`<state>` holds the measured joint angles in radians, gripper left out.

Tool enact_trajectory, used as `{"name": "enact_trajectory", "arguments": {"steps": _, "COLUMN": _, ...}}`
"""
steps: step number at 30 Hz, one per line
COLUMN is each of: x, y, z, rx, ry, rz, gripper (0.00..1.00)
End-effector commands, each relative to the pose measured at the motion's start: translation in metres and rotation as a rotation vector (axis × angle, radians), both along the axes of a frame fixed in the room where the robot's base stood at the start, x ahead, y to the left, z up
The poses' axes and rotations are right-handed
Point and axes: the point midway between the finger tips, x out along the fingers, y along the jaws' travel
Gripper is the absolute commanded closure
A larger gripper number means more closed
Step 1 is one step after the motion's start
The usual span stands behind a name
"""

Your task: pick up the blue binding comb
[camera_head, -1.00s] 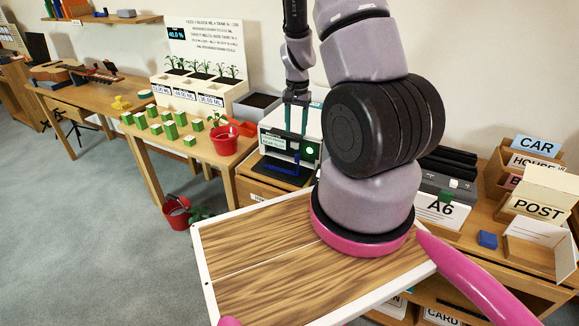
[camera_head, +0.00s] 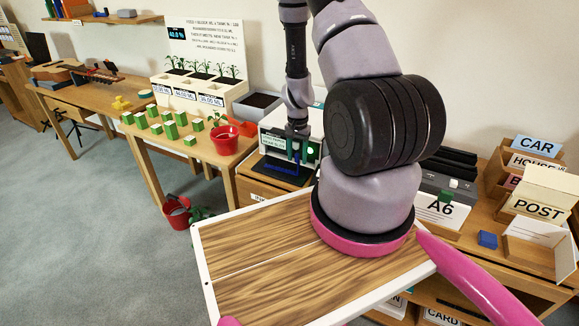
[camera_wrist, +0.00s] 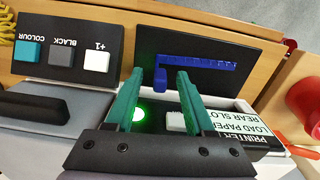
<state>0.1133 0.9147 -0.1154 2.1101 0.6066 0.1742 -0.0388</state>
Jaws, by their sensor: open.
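The blue binding comb (camera_wrist: 205,66) lies on a black tray (camera_wrist: 215,45) in front of the printer in the wrist view. It is a long toothed strip with a short bent piece at its left end. In the head view the comb (camera_head: 281,169) shows small and partly hidden near my gripper (camera_head: 297,152). My gripper (camera_wrist: 156,76) is open, its two teal fingers pointing toward the tray. In the wrist view the comb's bent left end shows between the fingertips, and the rest extends past the right finger. The height gap between fingertips and comb is hard to tell.
The printer (camera_wrist: 260,127) has a lit green button (camera_wrist: 138,114); a panel with COLOUR, BLACK and +1 buttons (camera_wrist: 97,57) stands left in the wrist view. A red pot (camera_head: 223,140) and several green blocks (camera_head: 170,130) sit on the left table. A blue block (camera_head: 487,240) lies right.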

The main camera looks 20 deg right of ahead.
Motion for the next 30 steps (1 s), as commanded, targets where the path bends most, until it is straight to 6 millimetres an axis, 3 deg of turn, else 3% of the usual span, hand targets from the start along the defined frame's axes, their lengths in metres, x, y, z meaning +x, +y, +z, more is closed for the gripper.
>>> {"name": "enact_trajectory", "arguments": {"steps": 6, "x": 0.0003, "y": 0.0001, "z": -0.0009, "rx": 0.001, "ry": -0.001, "rz": 0.000, "gripper": 0.46}}
{"name": "enact_trajectory", "arguments": {"steps": 7, "x": 0.0001, "y": 0.0001, "z": -0.0009, "rx": 0.001, "ry": -0.001, "rz": 0.000, "gripper": 0.54}}
{"name": "enact_trajectory", "arguments": {"steps": 9, "x": 0.0001, "y": 0.0001, "z": -0.0008, "rx": 0.001, "ry": -0.001, "rz": 0.000, "gripper": 0.81}}
{"name": "enact_trajectory", "arguments": {"steps": 11, "x": 0.0001, "y": 0.0001, "z": -0.0008, "rx": 0.001, "ry": -0.001, "rz": 0.000, "gripper": 1.00}}
{"name": "enact_trajectory", "arguments": {"steps": 30, "x": 0.0001, "y": 0.0001, "z": -0.0006, "rx": 0.001, "ry": -0.001, "rz": 0.000, "gripper": 1.00}}
